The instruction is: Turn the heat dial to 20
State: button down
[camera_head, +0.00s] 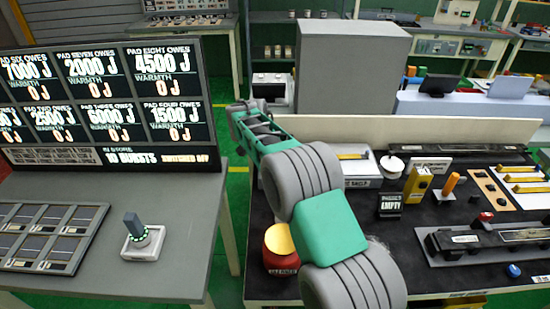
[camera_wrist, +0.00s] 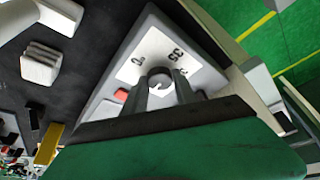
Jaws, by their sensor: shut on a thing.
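In the wrist view the heat dial is a white plate (camera_wrist: 150,46) with a grey surround. Its round grey knob (camera_wrist: 159,72) sits in the middle. Printed marks 0 and 35 show on the plate, with another number partly covered. My gripper (camera_wrist: 160,82) has its two dark fingers on either side of the knob, shut on it. The wrist's green and black body hides the near part of the plate, so the knob's setting cannot be read. In the head view my arm covers the dial and the gripper.
A red pot with a yellow top (camera_head: 280,245) stands at the workbench's front left. A yellow block (camera_head: 417,184), an orange-handled part (camera_head: 450,184) and a black rail device (camera_head: 490,238) lie right. A left table holds a joystick-like device (camera_head: 143,238) below a display (camera_head: 110,100).

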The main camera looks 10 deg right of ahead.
jog(key=shift+m+p, duration=0.35)
jog(key=shift+m, duration=0.25)
jog(key=c, duration=1)
grip_release()
jog(key=shift+g, duration=0.3)
jog(key=v, duration=0.7)
jog(key=shift+a+r, duration=0.3)
jog(key=shift+r, duration=0.05)
